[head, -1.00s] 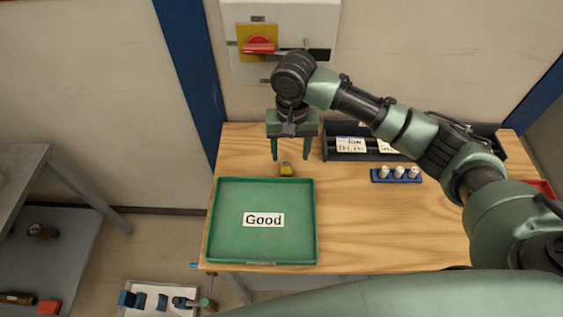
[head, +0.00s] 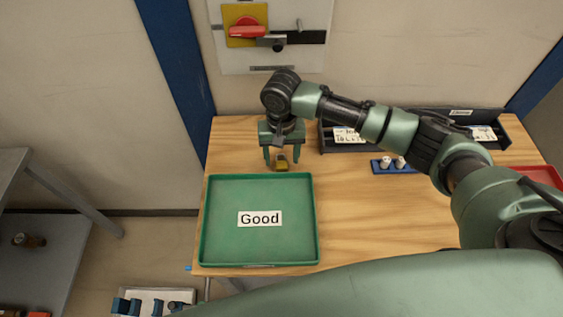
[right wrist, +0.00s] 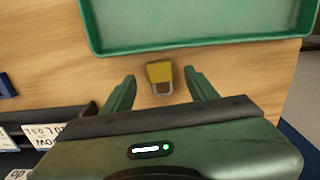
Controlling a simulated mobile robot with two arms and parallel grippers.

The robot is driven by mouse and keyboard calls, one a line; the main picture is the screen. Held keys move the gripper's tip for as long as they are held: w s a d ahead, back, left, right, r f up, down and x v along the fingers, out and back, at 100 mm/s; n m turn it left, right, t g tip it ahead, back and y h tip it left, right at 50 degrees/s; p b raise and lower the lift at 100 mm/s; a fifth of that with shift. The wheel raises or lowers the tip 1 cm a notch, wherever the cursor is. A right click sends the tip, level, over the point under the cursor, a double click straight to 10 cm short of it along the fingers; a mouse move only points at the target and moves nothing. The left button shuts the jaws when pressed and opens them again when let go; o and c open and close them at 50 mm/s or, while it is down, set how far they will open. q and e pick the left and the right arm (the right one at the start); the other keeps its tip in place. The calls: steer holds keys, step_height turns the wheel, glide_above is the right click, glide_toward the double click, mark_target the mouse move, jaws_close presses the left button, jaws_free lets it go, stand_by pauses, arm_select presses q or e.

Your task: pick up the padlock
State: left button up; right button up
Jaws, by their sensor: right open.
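The padlock (head: 281,163) is small, with a yellow body and a grey shackle. It lies on the wooden table just behind the green tray. In the right wrist view the padlock (right wrist: 160,76) sits between and slightly beyond the fingertips, its shackle toward the gripper. My right gripper (head: 282,161) points down at the padlock with its two green fingers apart, one on either side. In the right wrist view the open gripper (right wrist: 160,78) holds nothing. My left gripper is not in view.
The green tray (head: 304,230) with a "Good" label lies in front of the padlock. A dark bin (head: 327,139) with labels and a blue holder (head: 379,167) with white pieces stand to the right. A switch panel (head: 305,55) hangs on the wall behind.

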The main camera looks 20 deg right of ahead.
step_height(320, 180, down, 2)
steer(key=shift+w+f, duration=0.1)
jaws_close()
step_height(320, 180, up, 17)
steer(key=b, duration=0.2)
step_height(320, 180, up, 11)
glide_above(281, 163)
steer(key=shift+d+p, duration=0.1)
steer(key=shift+p, duration=0.35)
